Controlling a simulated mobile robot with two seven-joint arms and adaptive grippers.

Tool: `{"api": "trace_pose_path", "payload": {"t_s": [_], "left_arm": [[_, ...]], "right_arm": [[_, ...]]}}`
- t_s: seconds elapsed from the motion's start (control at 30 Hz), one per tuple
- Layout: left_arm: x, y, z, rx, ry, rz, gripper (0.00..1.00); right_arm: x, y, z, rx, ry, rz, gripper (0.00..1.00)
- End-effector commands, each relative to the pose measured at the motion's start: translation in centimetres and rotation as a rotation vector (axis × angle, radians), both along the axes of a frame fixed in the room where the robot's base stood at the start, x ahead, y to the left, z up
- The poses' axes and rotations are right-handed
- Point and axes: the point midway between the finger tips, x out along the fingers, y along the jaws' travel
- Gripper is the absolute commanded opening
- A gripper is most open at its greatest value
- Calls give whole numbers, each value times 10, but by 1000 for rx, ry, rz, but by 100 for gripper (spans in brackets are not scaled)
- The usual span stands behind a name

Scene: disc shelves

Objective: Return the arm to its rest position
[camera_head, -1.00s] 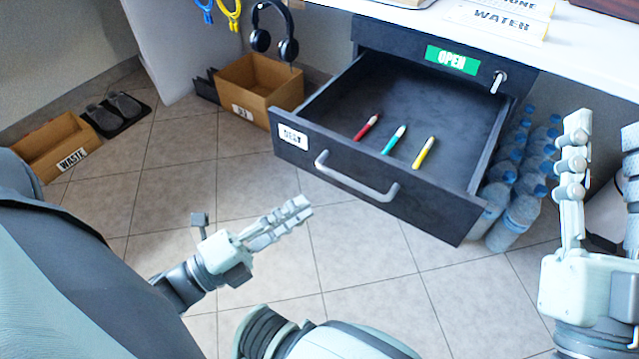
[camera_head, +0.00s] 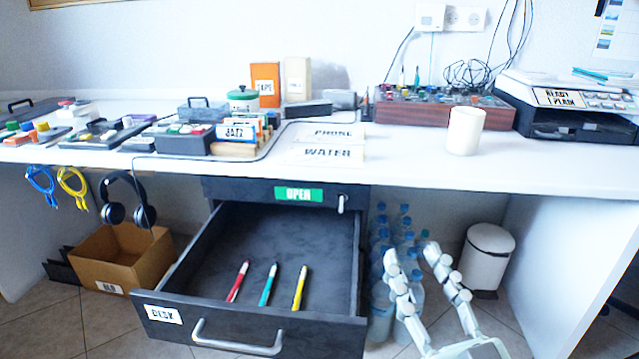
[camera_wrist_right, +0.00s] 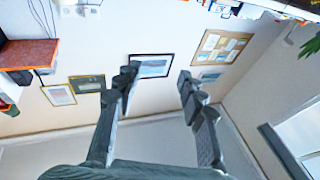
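My right gripper (camera_head: 424,262) is at the lower right of the head view, right of the open drawer and in front of the water bottles. Its two fingers are spread apart with nothing between them. In the right wrist view the same gripper (camera_wrist_right: 157,78) is open and empty, with a wall and picture frames beyond it. My left gripper is not in the head view. The open drawer (camera_head: 262,222) holds a red pen (camera_head: 238,281), a teal pen (camera_head: 268,284) and a yellow pen (camera_head: 299,287).
The white desk (camera_head: 560,172) carries a white cup (camera_head: 465,131), a label reading WATER (camera_head: 325,153) and cassettes. Below it are bottles (camera_head: 379,300), a white bin (camera_head: 487,256), a cardboard box (camera_head: 120,262) and hanging headphones (camera_head: 127,203). Floor shows at the lower left.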

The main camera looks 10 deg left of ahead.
Motion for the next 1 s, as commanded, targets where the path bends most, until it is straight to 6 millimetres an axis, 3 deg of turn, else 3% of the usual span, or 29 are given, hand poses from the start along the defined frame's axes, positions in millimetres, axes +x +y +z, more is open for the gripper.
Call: {"api": "trace_pose_path", "payload": {"t_s": [0.03, 0.1, 0.23, 0.37, 0.5, 0.63, 0.8, 1.0], "left_arm": [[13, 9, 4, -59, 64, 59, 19], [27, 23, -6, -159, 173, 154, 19], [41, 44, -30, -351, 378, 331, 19], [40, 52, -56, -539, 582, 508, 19], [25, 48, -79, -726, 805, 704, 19], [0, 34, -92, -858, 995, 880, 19], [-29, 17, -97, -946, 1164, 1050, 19], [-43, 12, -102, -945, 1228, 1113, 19]], "right_arm": [[10, -4, -16, -41, 88, -13, 40], [20, -12, -51, -99, 223, -34, 40], [26, -35, -119, -199, 475, -76, 40], [14, -66, -183, -290, 733, -123, 40], [-18, -107, -242, -373, 1014, -179, 40], [-60, -143, -282, -433, 1256, -228, 40], [-105, -175, -309, -476, 1475, -272, 40], [-124, -185, -321, -490, 1555, -284, 40]]}}
